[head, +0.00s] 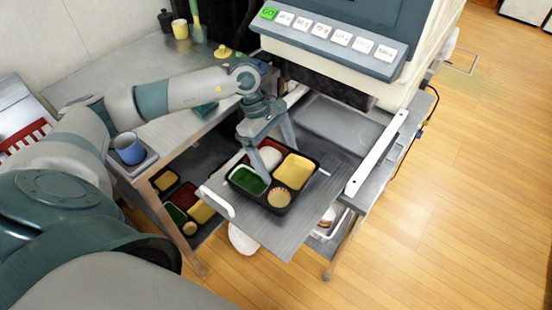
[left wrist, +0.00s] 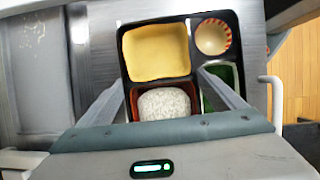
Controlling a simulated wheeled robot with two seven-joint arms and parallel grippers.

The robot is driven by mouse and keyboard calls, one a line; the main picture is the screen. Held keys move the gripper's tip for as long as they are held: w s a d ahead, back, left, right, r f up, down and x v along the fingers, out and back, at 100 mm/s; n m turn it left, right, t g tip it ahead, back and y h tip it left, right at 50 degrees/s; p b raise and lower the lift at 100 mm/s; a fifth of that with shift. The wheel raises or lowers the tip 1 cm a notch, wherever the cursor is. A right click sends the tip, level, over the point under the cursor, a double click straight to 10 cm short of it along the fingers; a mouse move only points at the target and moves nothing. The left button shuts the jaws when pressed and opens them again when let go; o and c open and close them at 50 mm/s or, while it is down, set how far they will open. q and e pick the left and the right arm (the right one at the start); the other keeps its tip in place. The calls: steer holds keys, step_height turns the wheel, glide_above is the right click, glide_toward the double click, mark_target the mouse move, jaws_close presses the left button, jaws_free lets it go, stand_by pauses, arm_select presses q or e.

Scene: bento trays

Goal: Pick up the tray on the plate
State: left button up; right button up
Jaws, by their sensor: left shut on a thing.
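The black bento tray (head: 233,186) rests on a grey metal plate (head: 290,240) pulled out from the machine. Its compartments hold yellow, green and white food and a small round cup. My left gripper (head: 268,158) reaches down from above, with its fingers at the tray's machine-side part. In the left wrist view the tray (left wrist: 194,48) lies between and beyond the fingers of my left gripper (left wrist: 162,75). One finger is at its outer left edge, the other among the compartments beside the white food. The gripper is shut on the tray. My right gripper is not in view.
A machine with a row of buttons (head: 320,31) stands behind the plate. A white rail (head: 376,153) runs along its right. Another filled tray (head: 208,230) is on a lower shelf. A blue cup (head: 129,148) stands at the left. Open wooden floor lies right.

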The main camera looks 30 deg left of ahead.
arm_select(q)
steer(key=shift+r, duration=0.45)
steer(key=r, duration=0.2)
steer(key=r+b, duration=0.1)
steer(key=shift+d+r, duration=0.15)
steer(key=shift+d, duration=0.1)
steer(key=d+r+b, duration=0.2)
steer(key=d+r, duration=0.4)
steer(key=d, duration=0.5)
steer(key=shift+s+r, duration=0.2)
steer(key=shift+r, duration=0.2)
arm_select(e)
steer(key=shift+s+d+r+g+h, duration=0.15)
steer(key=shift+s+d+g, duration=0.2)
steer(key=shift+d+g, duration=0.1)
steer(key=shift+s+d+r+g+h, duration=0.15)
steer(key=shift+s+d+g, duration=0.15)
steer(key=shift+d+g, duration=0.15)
arm_select(q)
steer(key=shift+s+d+f, duration=0.1)
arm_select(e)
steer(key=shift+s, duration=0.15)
